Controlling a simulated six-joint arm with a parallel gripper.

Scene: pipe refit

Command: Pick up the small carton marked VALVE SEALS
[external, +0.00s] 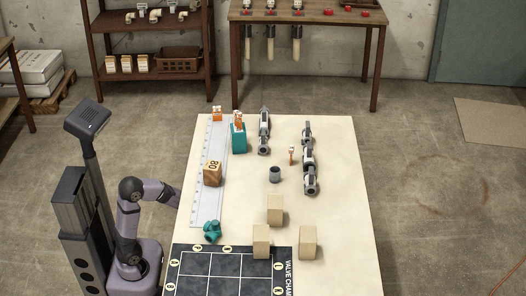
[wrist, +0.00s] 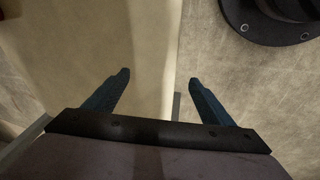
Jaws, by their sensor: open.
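No label reading VALVE SEALS is legible. Small orange-and-white cartons stand in the external view: one (external: 217,114) at the far end of the ruler strip, one (external: 238,121) on or against a teal block (external: 239,138). A smaller orange-and-white item (external: 291,154) stands mid-table. I cannot tell which is the named carton. In the wrist view my gripper (wrist: 159,77) is open with nothing between its fingers, over plain beige surfaces. In the external view my arm is folded left of the table, and its gripper is not clearly visible.
Grey pipe fittings (external: 309,158), a dark cup (external: 275,174) and plain blocks (external: 274,209) stand to the right. The table's right side (external: 345,215) is clear.

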